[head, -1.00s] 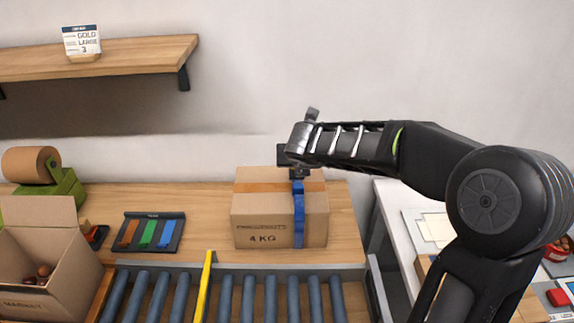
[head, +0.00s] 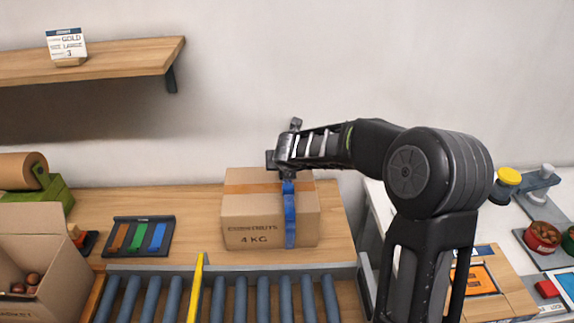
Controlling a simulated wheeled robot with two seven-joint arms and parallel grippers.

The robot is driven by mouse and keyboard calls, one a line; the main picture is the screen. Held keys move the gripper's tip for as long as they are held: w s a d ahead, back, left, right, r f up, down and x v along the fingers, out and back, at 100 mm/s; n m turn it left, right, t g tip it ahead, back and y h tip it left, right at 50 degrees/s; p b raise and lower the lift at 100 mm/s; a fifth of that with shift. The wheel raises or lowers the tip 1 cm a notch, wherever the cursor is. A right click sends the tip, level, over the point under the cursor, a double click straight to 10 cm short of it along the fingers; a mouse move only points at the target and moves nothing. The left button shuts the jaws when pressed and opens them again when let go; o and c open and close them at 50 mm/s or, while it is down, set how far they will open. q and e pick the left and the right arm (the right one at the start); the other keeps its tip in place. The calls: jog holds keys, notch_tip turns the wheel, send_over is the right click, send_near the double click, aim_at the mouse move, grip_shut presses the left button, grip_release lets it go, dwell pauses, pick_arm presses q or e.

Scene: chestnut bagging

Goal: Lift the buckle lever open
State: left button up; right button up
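A closed cardboard box (head: 250,218) marked 4 KG stands on the wooden bench, with a blue strap (head: 290,222) running down its front. My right gripper (head: 286,174) is over the top of the box at the strap, its fingers pointing down. The buckle and its lever cannot be made out; the gripper covers the strap's upper part. The fingertips are too small and dark to tell whether they are open or touching anything. My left gripper is not in view.
A roller conveyor (head: 264,300) with a yellow bar (head: 197,290) runs in front of the bench (head: 193,208). An open carton (head: 45,250) holding chestnuts and a tape dispenser (head: 52,195) stand left. A rack of coloured strips (head: 118,250) lies left of the box.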

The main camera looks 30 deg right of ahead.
jog(key=shift+c, duration=0.6)
grip_shut()
